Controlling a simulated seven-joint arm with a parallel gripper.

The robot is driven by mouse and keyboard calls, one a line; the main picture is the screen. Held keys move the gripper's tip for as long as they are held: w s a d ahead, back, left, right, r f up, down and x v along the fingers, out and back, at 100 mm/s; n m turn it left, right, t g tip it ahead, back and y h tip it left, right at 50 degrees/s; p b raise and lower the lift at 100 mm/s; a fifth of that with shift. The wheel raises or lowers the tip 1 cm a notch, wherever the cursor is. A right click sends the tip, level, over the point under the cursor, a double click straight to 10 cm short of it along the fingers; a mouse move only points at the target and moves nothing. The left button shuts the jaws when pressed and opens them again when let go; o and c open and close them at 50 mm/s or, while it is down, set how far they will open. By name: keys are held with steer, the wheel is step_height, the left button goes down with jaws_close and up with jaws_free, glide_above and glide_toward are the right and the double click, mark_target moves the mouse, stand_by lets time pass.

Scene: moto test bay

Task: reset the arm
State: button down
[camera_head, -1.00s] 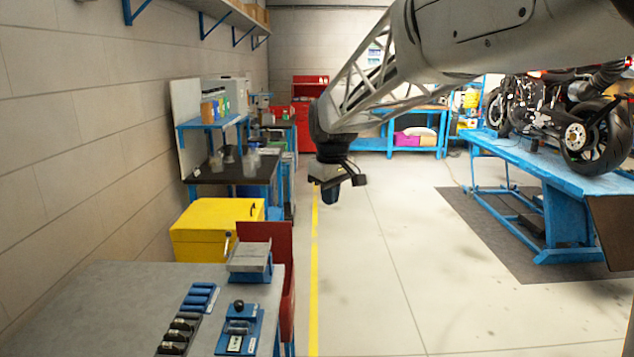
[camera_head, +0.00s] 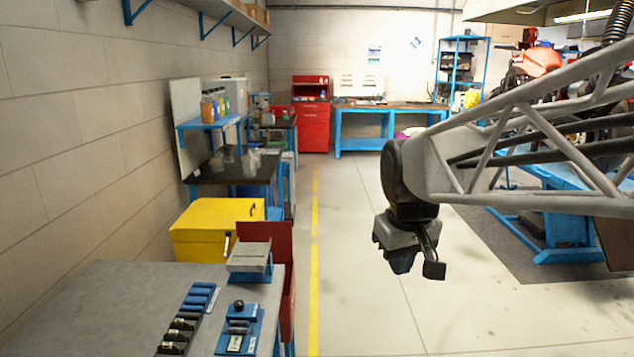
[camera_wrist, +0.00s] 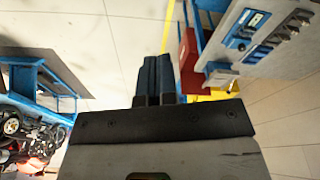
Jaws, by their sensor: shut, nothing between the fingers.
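My gripper (camera_head: 402,262) hangs over the open floor at the centre right of the head view, below my lattice arm. It points down and is apart from everything around it. In the wrist view my gripper's two dark fingers (camera_wrist: 154,75) lie side by side, shut, with nothing between them. The floor shows beyond the fingertips.
A grey workbench (camera_head: 120,290) with a blue fixture (camera_head: 240,330) and a rack of blue and black parts stands at the front left. Behind it is a yellow box (camera_head: 215,230). A blue lift table (camera_head: 560,230) stands at the right. The floor between is clear.

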steer(key=s+d+f+m, duration=0.1)
steer(key=s+f, duration=0.3)
steer(key=s, duration=0.4)
steer(key=s+d+f+m, duration=0.2)
steer(key=s+d+f, duration=0.1)
steer(key=s, duration=0.5)
steer(key=shift+s+d+f+m, duration=0.15)
steer(key=shift+s+f+m, duration=0.1)
steer(key=shift+f+m, duration=0.1)
stand_by(0.9)
